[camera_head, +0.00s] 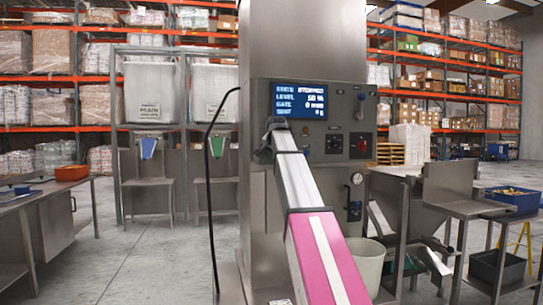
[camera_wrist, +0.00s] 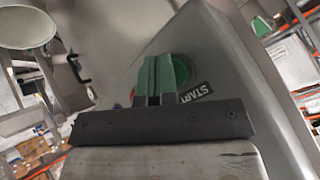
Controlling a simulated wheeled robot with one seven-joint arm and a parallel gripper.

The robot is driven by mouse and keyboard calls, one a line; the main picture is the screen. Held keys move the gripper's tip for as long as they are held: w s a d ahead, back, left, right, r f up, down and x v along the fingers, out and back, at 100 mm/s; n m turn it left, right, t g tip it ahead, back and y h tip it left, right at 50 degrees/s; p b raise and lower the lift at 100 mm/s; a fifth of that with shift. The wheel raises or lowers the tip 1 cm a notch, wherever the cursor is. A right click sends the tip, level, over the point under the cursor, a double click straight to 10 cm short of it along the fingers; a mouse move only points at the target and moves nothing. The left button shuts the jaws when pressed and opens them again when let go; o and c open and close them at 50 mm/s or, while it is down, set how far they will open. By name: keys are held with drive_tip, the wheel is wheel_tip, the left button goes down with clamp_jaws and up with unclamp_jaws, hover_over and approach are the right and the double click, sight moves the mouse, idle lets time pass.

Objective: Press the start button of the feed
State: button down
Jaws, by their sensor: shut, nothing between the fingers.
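The start button (camera_wrist: 182,70) is a green round knob on a grey metal housing in the wrist view, beside a dark START label (camera_wrist: 197,92). My gripper (camera_wrist: 154,62) is shut and empty, its fingertips overlapping the button's left part in that view. Whether they touch it I cannot tell. In the head view the grey feed machine (camera_head: 290,50) stands in the middle, with a blue screen (camera_head: 299,101) that reads STOPPED, level 50 %, gate 0 mm. My arm reaches up across its front, and the start button cannot be made out there.
A panel right of the screen carries small knobs and a red button (camera_head: 361,145). A pale bucket (camera_head: 368,262) stands low beside the machine. A steel bench (camera_head: 40,200) is at left, and steel stands with a blue bin (camera_head: 512,200) are at right. Open floor lies at left.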

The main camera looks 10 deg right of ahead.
drive_tip(key=shift+w, duration=0.4)
idle(0.4)
drive_tip(key=shift+s, duration=0.85)
drive_tip(key=shift+s, duration=0.1)
drive_tip(key=s, duration=0.4)
drive_tip(key=shift+s+d, duration=0.1)
drive_tip(key=shift+s, duration=0.3)
idle(0.6)
